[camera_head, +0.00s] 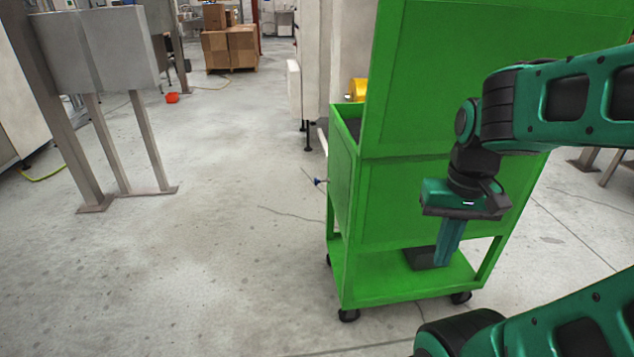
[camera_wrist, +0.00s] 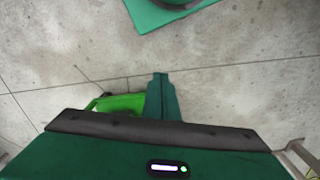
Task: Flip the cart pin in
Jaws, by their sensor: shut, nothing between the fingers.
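A tall green cart (camera_head: 400,200) stands on casters right of centre in the head view, with a raised upper panel and a low bottom shelf. A bright green part, which looks like a bit of the cart (camera_wrist: 118,103), shows beside the fingers in the wrist view. I cannot make out a pin on the cart in either view. My gripper (camera_head: 443,262) points down in front of the cart's near side, its fingers shut and empty. The fingers also show shut in the wrist view (camera_wrist: 160,78), over bare floor. I cannot tell whether they touch the cart.
A dark flat item (camera_head: 420,258) lies on the cart's bottom shelf, partly behind the fingers. A yellow object (camera_head: 357,88) shows behind the cart's upper left. A small blue item (camera_head: 319,182) is at its left side. Grey metal stand (camera_head: 105,50) at left; floor between is clear.

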